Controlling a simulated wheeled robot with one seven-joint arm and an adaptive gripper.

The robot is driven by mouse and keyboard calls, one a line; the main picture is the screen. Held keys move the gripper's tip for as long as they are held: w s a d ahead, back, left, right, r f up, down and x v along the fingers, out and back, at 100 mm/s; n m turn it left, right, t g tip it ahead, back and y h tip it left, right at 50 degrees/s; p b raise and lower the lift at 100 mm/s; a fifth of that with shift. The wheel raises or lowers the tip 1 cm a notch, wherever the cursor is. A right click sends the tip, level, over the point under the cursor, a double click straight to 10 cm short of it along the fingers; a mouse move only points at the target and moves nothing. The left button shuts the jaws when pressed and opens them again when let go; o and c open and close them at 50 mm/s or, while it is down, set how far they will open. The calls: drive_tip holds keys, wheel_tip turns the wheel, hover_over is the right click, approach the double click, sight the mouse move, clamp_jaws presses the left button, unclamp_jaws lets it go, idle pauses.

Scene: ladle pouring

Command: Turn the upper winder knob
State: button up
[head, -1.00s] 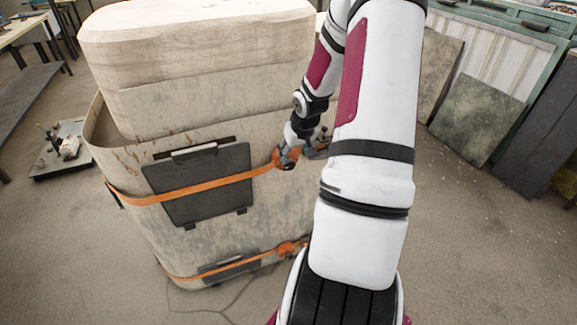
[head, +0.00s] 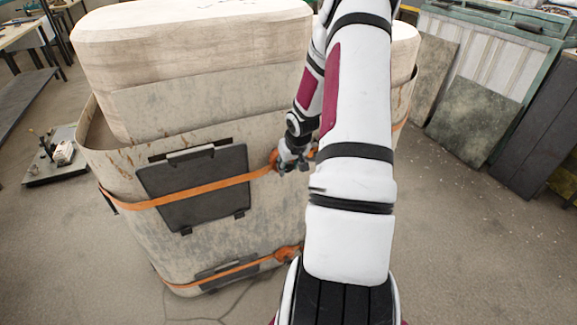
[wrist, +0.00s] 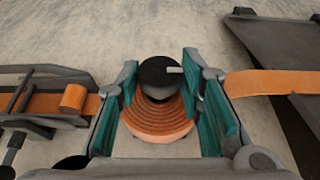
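The upper winder is an orange coiled spool (wrist: 158,122) with a round black knob (wrist: 160,78) that has a pale mark on its face. It sits on the front wall of the big bin; in the head view the upper winder (head: 275,160) is partly hidden by my gripper (head: 294,160). In the wrist view the teal finger pads of my gripper (wrist: 161,80) stand on either side of the knob. Their tips lie very close to its edges; whether both pads touch it cannot be made out. A lower winder (head: 288,253) shows farther down.
An orange strap (head: 215,187) runs along the bin (head: 125,165) across a dark hinged panel (head: 195,205). A metal ratchet bracket (wrist: 45,105) lies left of the spool in the wrist view. Flat boards (head: 470,118) lean at right.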

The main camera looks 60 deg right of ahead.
drive_tip(key=shift+c, duration=1.3)
